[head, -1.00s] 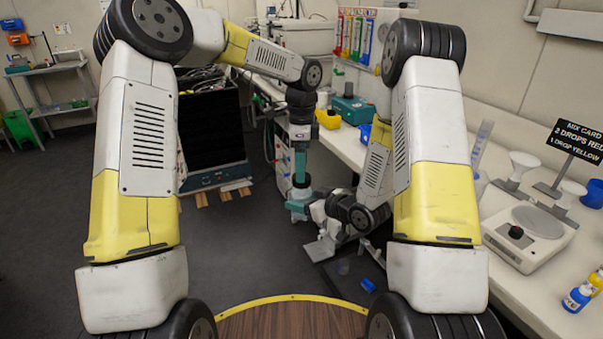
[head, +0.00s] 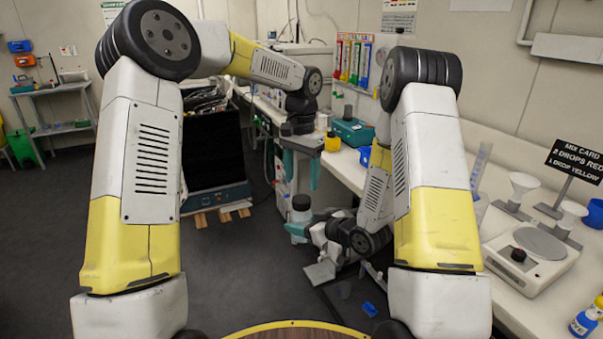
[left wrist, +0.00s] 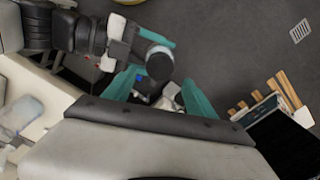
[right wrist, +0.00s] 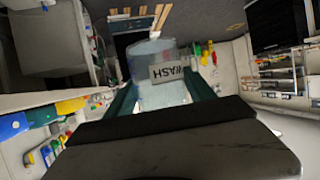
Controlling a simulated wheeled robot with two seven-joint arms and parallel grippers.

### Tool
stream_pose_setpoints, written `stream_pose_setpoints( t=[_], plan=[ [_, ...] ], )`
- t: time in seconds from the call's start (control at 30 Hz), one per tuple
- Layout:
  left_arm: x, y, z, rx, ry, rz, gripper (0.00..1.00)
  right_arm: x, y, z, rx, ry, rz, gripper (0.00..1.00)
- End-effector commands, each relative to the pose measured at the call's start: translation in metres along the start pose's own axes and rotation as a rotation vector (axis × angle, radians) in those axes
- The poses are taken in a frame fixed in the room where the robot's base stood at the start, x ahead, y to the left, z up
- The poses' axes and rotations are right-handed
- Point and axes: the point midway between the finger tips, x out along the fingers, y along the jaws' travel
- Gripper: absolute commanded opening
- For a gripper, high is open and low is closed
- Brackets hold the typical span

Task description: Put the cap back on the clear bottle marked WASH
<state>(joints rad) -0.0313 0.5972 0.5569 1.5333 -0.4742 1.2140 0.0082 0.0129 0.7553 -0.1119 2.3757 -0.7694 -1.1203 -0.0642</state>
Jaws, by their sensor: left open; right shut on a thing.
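The clear bottle marked WASH (right wrist: 150,92) is between the fingers of my right gripper (right wrist: 162,92), which is shut on it. Its label is upside down in the right wrist view, and its neck end is hidden there. In the head view the bottle stands about upright in my right gripper (head: 297,229), with a dark round top (head: 301,202) that looks like the cap on it. This dark top also shows in the left wrist view (left wrist: 160,59). My left gripper (head: 301,168) is open and empty above the bottle, pointing down, apart from it.
A dark cabinet (head: 215,150) on a pallet stands behind my left arm. Open floor lies between them.

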Motion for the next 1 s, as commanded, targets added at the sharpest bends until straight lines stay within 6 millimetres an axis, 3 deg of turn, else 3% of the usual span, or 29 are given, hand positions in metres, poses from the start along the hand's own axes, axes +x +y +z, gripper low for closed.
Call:
stream_pose_setpoints(
  t=[0.23,0.67,0.77,1.0],
  plan=[
    [-0.009,0.000,0.000,-0.280,0.004,0.001,0.65,0.000,0.000,-0.001,-0.001,0.003,0.000,0.00],
    [-0.008,0.000,0.000,-0.317,0.003,0.001,0.65,0.000,0.000,-0.001,-0.001,0.003,0.000,0.00],
    [-0.002,0.000,0.000,-0.316,0.000,0.002,0.65,0.000,0.000,-0.001,-0.001,0.003,0.000,0.00],
    [0.033,0.000,0.000,-0.315,-0.001,0.002,0.65,0.000,0.000,-0.001,-0.001,0.003,0.000,0.00]
  ],
)
